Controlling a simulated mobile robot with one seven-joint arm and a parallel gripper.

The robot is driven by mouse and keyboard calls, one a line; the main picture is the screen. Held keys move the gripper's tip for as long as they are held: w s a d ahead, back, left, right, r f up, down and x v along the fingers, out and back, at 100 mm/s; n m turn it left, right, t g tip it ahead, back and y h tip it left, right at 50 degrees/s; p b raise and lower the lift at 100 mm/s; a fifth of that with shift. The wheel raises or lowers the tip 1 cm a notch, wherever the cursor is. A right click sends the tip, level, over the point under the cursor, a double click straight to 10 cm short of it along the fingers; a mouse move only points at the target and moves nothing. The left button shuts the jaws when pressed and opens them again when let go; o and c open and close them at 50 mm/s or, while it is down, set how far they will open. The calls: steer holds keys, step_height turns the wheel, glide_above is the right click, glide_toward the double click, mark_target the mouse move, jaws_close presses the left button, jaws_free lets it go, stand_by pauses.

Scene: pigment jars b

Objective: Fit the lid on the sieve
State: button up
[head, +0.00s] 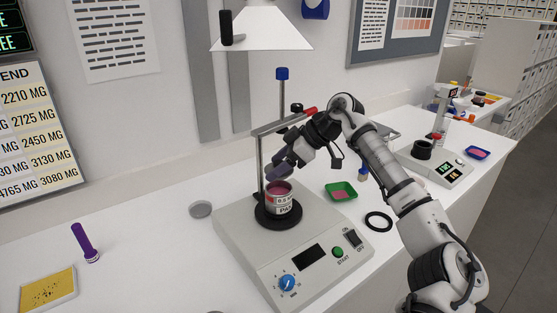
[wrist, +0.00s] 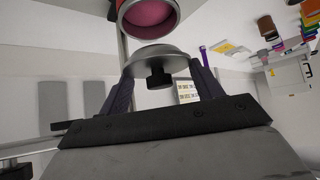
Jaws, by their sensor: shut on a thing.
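The sieve (head: 279,199) is a short round vessel with a pink inside and a printed label. It stands upright on the black round seat of the shaker (head: 310,262). Its open pink mouth also shows at the top of the wrist view (wrist: 150,14). My gripper (head: 279,167) is just above the sieve's rim. In the wrist view my gripper (wrist: 160,68) is shut on the lid (wrist: 160,57), a pale metal disc with a black knob. The lid is apart from the sieve's mouth. In the head view the lid is hard to make out behind the fingers.
The shaker's upright post (head: 260,165) and crossbar stand close beside the sieve. A grey disc (head: 200,209) lies left of the shaker. A green tray (head: 341,191) and a black ring (head: 379,222) lie to the right.

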steer(key=shift+f+b, duration=0.5)
steer(key=shift+f, duration=0.95)
steer(key=shift+p, duration=0.65)
stand_by(0.5)
steer(key=shift+f+b, duration=0.6)
steer(key=shift+f, duration=0.55)
steer(key=o, duration=1.1)
steer(key=shift+c, duration=0.2)
steer(key=shift+r, duration=0.1)
steer(key=b+v, duration=0.3)
steer(key=v, duration=1)
steer(key=shift+d+r, duration=0.2)
steer(key=shift+r, duration=0.1)
steer(key=shift+s, duration=0.1)
